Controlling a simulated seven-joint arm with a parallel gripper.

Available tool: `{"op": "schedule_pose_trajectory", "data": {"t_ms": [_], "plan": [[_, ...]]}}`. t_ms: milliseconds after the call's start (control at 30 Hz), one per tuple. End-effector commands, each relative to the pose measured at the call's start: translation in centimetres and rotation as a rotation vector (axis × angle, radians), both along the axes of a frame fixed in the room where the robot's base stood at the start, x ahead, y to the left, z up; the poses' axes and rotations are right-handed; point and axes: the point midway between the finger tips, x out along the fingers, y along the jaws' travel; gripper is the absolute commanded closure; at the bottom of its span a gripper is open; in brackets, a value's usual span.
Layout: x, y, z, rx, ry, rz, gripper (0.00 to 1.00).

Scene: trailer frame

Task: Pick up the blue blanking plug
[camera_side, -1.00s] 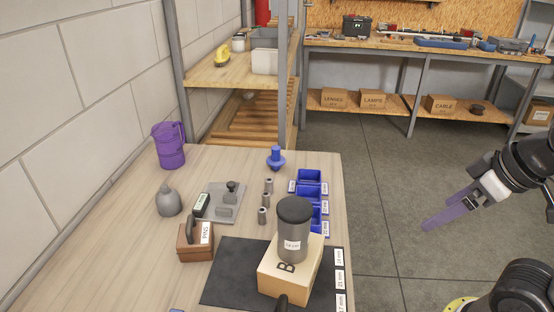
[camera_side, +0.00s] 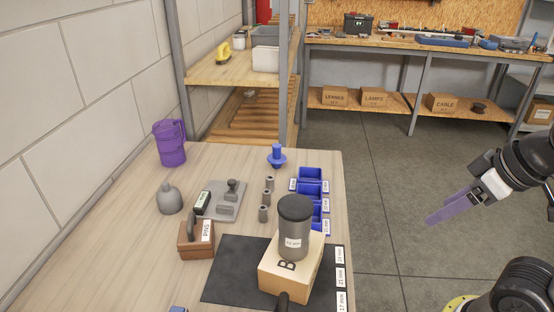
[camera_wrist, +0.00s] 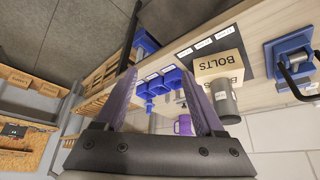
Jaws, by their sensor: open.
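The blue blanking plug (camera_side: 277,157) stands upright on the far part of the wooden bench, with a wide flange and a narrower knob on top. In the wrist view a small blue shape beside the bins, seemingly the plug (camera_wrist: 149,106), shows between my fingers, some distance off. My gripper (camera_side: 432,220) has purple fingers and is open and empty. It is right of the bench, over the floor, well apart from the plug. The open fingers also frame the wrist view (camera_wrist: 157,78).
Blue bins (camera_side: 311,175) and several grey cylinders (camera_side: 269,183) stand near the plug. A dark canister (camera_side: 295,240) stands on a wooden box (camera_side: 270,277) on a black mat (camera_side: 222,278). A purple jug (camera_side: 170,155) is at the far left. A shelf post (camera_side: 284,75) rises behind the bench.

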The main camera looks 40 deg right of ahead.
Motion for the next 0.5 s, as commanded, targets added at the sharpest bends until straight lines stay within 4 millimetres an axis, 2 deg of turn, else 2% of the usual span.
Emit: {"op": "schedule_pose_trajectory", "data": {"t_ms": [167,267,367,500], "plan": [[0.2,0.0,0.2,-0.001,-0.012,0.005,0.29],[1.5,0.0,2.2,-0.002,-0.07,0.009,0.29],[3.9,0.1,5.1,-0.003,-0.128,0.013,0.29],[9.4,0.1,9.4,-0.004,-0.184,0.017,0.29]]}}
